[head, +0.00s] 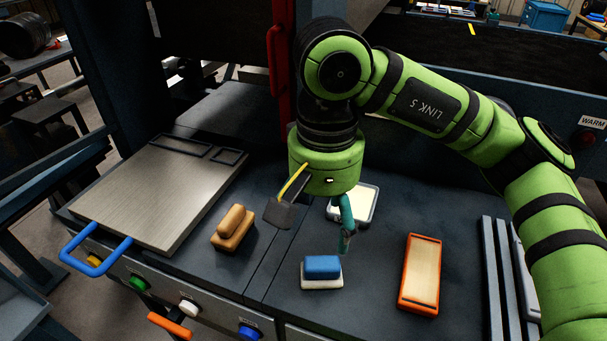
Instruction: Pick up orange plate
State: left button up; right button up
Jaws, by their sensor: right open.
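The orange plate (407,294), a rectangle with an orange rim and a pale tan inside, lies flat on the dark bench right of centre. My right gripper (313,224) points down over the bench, left of the orange plate and apart from it. Its fingers are spread, with nothing between them. My left gripper is not in view.
A blue block on a white base (321,269) lies below the right gripper. A pale tray (369,211) is partly hidden behind it. A tan block (233,227) and a metal plate with a blue handle (150,200) lie left. Dark slats (497,270) stand right.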

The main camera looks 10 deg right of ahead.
aim_at(420, 286)
jog(key=k, duration=1.5)
